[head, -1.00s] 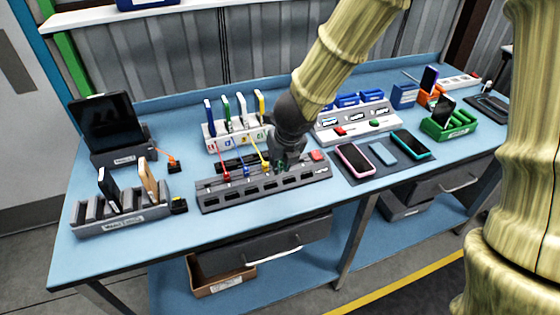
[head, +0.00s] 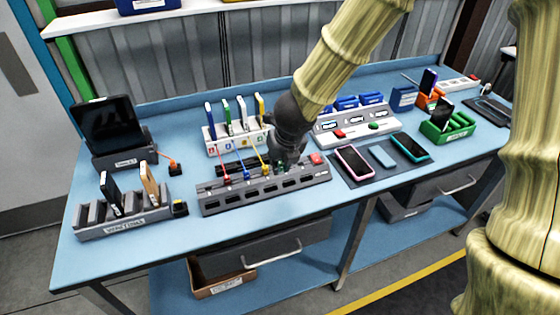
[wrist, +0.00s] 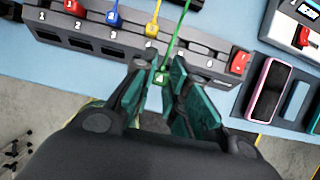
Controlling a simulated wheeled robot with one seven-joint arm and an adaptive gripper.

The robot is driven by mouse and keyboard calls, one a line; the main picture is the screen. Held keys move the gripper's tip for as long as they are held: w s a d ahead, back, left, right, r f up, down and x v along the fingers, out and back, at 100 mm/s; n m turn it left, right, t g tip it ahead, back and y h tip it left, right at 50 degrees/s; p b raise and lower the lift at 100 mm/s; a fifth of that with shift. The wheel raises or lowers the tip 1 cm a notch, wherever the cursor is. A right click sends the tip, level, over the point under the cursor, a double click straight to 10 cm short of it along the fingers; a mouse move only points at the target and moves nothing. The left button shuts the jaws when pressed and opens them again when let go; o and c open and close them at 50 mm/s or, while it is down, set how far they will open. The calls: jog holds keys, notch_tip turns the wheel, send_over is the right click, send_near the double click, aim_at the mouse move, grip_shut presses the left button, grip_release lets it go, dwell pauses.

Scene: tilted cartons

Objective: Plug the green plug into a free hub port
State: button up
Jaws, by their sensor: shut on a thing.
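The grey hub (head: 222,204) lies across the front middle of the bench, with a row of ports. In the wrist view the hub (wrist: 95,47) carries a red plug (wrist: 74,7), a blue plug (wrist: 113,15) and a yellow plug (wrist: 153,28) on its left half. My gripper (wrist: 163,76) is shut on the green plug (wrist: 161,78), whose green cable runs up the picture. The plug overlaps the hub's near edge in that view; I cannot tell its height or whether it touches. In the head view my gripper (head: 283,163) is over the hub's right half, mostly hiding the plug.
A red switch (head: 317,159) is at the hub's right end. A pink phone (head: 353,161) and a teal phone (head: 410,145) lie on a dark mat to the right. A rack of upright cards (head: 232,135) stands behind the hub. A grey rack (head: 125,222) stands left.

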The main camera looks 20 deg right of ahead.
jog(key=shift+w+r, duration=0.1)
jog(key=shift+w+d+p, duration=0.1)
jog(key=shift+w+p, duration=0.05)
jog(key=shift+p, duration=0.15)
jog(key=w+d+p, duration=0.3)
jog(key=w+p, duration=0.1)
jog(key=w, duration=0.1)
jog(key=shift+w, duration=0.35)
dwell(0.7)
jog(key=shift+d, duration=0.1)
dwell(0.5)
jog(key=shift+f, duration=0.2)
jog(key=shift+f+b, duration=2.35)
jog(key=shift+f, duration=0.05)
jog(key=shift+f+b, duration=0.65)
jog(key=shift+f, duration=0.05)
dwell(0.7)
